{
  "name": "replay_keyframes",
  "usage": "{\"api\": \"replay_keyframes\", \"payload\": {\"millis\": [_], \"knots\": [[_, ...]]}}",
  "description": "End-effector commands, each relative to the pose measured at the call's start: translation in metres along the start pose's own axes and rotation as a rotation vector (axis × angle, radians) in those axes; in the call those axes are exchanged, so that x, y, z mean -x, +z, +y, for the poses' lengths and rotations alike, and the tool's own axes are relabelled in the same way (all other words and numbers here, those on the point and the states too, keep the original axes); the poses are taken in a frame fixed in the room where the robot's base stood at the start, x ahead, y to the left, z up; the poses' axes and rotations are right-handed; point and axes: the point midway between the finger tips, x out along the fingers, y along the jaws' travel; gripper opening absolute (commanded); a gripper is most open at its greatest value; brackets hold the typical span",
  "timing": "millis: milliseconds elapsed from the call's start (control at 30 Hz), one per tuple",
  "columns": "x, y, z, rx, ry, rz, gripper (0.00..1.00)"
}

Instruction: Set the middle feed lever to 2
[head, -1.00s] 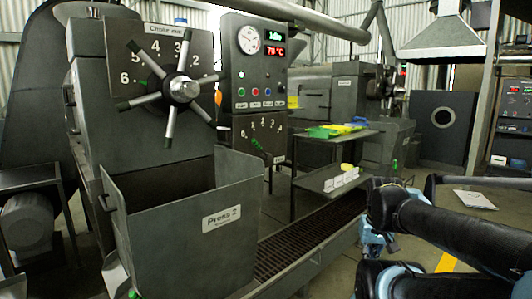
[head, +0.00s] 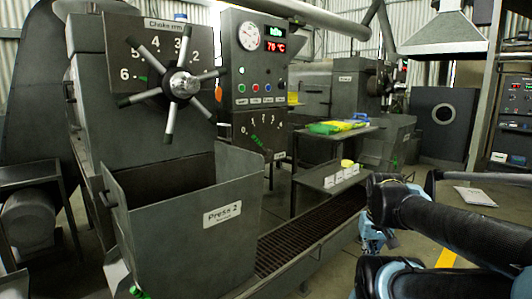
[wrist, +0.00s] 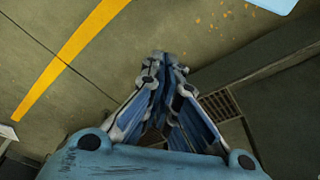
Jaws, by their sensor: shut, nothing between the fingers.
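The middle press carries a "Press 2" label (head: 222,214) on its front bin. A feed scale numbered from 0 to 4 is on the lower part of its control panel (head: 240,128). My gripper (head: 374,241) is low at the right in the head view, well apart from the lever and partly hidden by my arm. In the wrist view my gripper (wrist: 158,60) has its blue fingers together, empty, above the floor.
A spoked choke wheel (head: 184,85) sticks out left of the panel. The open-topped bin (head: 180,235) stands in front. A floor grating (head: 310,228) runs right of it, beside a small table with a green and yellow item (head: 335,127).

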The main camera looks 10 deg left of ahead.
Motion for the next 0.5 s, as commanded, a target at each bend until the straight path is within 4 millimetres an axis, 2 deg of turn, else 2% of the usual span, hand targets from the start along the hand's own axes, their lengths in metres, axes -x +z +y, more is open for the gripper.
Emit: {"api": "replay_keyframes", "payload": {"millis": [33,133,167,267,500], "knots": [[0.000,0.000,0.000,-0.001,-0.001,0.000,0.14],[0.009,0.003,-0.005,-0.011,-0.018,0.016,0.36],[0.010,0.000,-0.007,-0.018,-0.029,0.018,0.38],[0.017,-0.018,-0.021,-0.055,-0.085,0.027,0.38],[0.042,-0.077,-0.070,-0.193,-0.286,0.047,0.38]]}}
